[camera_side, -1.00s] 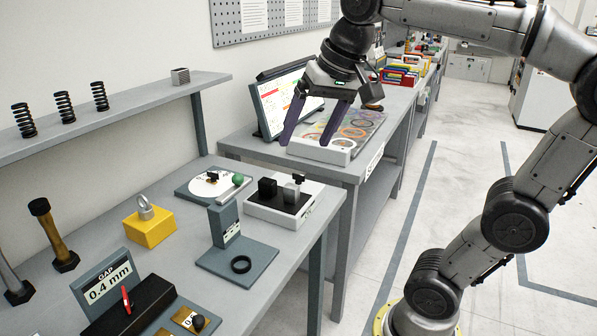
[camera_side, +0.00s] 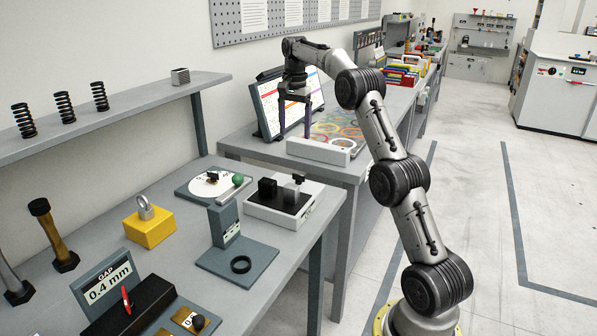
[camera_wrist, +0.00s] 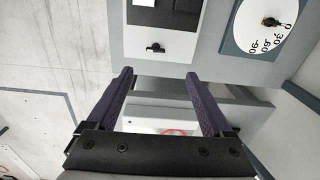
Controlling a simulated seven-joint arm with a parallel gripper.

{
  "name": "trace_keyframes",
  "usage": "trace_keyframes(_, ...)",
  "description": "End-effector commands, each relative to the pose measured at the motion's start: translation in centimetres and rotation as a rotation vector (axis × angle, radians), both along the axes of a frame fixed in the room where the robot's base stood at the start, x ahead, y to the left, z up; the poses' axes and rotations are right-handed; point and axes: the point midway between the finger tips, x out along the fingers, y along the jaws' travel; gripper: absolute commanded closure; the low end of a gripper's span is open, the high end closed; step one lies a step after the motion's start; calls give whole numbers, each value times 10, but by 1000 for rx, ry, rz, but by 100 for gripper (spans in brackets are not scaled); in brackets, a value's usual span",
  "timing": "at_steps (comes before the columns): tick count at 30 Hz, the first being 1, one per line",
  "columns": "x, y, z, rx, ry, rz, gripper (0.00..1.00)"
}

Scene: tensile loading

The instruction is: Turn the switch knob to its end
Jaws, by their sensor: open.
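A small black knob (camera_wrist: 155,47) stands on the white end of a box (camera_wrist: 165,45) with a black top, near the upper middle of the wrist view. A second dark knob (camera_wrist: 271,21) sits on a white round dial (camera_wrist: 258,38) marked with numbers; I cannot tell for certain which is the switch knob. In the side view the box (camera_side: 262,215) and dial (camera_side: 203,188) stand on the near bench. My gripper (camera_side: 295,133) is open and empty, pointing down over the far bench, apart from both knobs. Its purple fingers frame the wrist view (camera_wrist: 158,75).
A tilted screen (camera_side: 272,105) and white-edged tray (camera_side: 318,152) with coloured rings are close to my gripper. A grey upright stand (camera_side: 224,222) and yellow block (camera_side: 150,230) are on the near bench. A gap separates the benches.

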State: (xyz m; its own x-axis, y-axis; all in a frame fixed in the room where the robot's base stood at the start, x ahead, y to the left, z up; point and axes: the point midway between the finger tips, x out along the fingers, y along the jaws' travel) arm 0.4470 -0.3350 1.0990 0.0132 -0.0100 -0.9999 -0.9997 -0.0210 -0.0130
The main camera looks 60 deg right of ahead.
Motion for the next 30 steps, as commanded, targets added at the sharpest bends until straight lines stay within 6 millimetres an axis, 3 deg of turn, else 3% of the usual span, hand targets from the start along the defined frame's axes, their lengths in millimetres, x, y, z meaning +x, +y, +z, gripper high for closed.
trace_keyframes(3, -7, -11, -12, 12, 15, -23, 15)
trace_keyframes(8, -8, -11, -27, 13, 17, -23, 15)
trace_keyframes(21, -8, -10, -110, 13, 16, -21, 15)
trace_keyframes(30, -7, -10, -144, 11, 14, -21, 15)
